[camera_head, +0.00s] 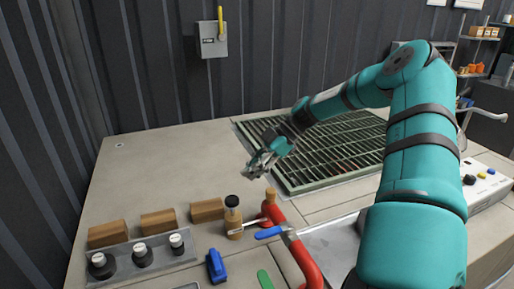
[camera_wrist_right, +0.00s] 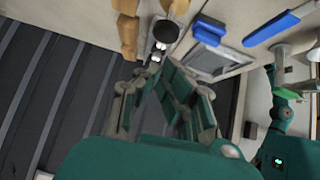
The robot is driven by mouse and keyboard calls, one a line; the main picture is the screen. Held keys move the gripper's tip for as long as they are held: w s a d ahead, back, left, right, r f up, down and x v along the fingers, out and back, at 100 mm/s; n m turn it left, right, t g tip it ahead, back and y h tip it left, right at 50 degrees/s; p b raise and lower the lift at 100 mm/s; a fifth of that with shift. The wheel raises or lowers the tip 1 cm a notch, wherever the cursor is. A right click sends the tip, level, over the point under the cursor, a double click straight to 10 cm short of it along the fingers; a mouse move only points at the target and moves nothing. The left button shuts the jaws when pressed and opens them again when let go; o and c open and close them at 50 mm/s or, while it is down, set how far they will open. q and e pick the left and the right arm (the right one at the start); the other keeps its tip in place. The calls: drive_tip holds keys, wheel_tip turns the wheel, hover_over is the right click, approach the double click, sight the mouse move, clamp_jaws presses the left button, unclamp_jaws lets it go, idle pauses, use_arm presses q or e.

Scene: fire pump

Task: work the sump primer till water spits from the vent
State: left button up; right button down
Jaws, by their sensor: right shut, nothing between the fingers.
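A brass fitting with a black knob (camera_head: 233,203), which may be the primer, stands on the bench beside a red pipe (camera_head: 297,252). The black knob also shows at the top of the right wrist view (camera_wrist_right: 166,31). A short brass-coloured piece (camera_head: 270,194) tops the red pipe; I cannot tell whether it is the vent. My right gripper (camera_head: 257,168) is shut and empty, above and behind the knob, apart from it. In the right wrist view, its fingers (camera_wrist_right: 152,74) point towards the knob. No water shows. My left gripper is not in view.
A blue lever (camera_head: 271,232) crosses near the red pipe. A green grating (camera_head: 310,186) is behind my right arm. The bench's back left is clear.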

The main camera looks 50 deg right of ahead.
drive_tip(key=v, duration=0.3)
drive_tip(key=shift+r, duration=0.1)
idle(0.6)
